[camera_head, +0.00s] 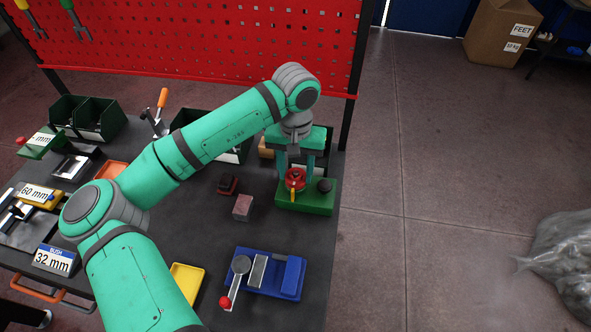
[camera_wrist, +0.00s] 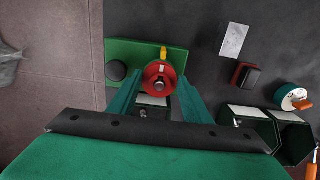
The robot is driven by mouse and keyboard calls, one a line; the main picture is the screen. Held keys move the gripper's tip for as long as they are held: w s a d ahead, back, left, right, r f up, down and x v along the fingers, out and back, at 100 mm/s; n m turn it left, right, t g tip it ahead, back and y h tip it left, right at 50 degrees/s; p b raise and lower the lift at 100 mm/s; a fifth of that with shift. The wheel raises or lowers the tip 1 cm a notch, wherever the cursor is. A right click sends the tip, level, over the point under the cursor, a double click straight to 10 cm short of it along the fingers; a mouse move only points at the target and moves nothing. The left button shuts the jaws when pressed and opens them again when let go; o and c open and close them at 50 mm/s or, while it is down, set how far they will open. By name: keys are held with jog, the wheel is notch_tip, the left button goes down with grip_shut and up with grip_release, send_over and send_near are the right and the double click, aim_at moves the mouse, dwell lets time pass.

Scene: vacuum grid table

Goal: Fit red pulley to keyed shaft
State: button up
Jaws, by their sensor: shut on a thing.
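The red pulley (camera_head: 295,176) is at the green base block (camera_head: 318,204) near the table's right edge. In the wrist view the pulley (camera_wrist: 160,78) shows from above, with a grey shaft end (camera_wrist: 159,85) in its middle. A yellow tab (camera_head: 293,195) is beside the pulley, on the block. My gripper (camera_head: 295,170) points down and its two fingers are shut on the pulley, one on each side. In the wrist view my gripper (camera_wrist: 160,85) reaches in from below. I cannot tell how far down the shaft the pulley sits.
A black knob (camera_head: 325,185) stands on the block's right. A grey-pink block (camera_head: 242,207) and a dark red-based piece (camera_head: 228,184) lie to the left. A blue vise (camera_head: 270,274) is at the front. Green bins (camera_head: 98,118) stand at the back left. Bare table lies between.

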jog(key=o, duration=1.2)
jog(key=shift+r, duration=0.1)
notch_tip(320, 180, up, 11)
jog(key=shift+f, duration=0.2)
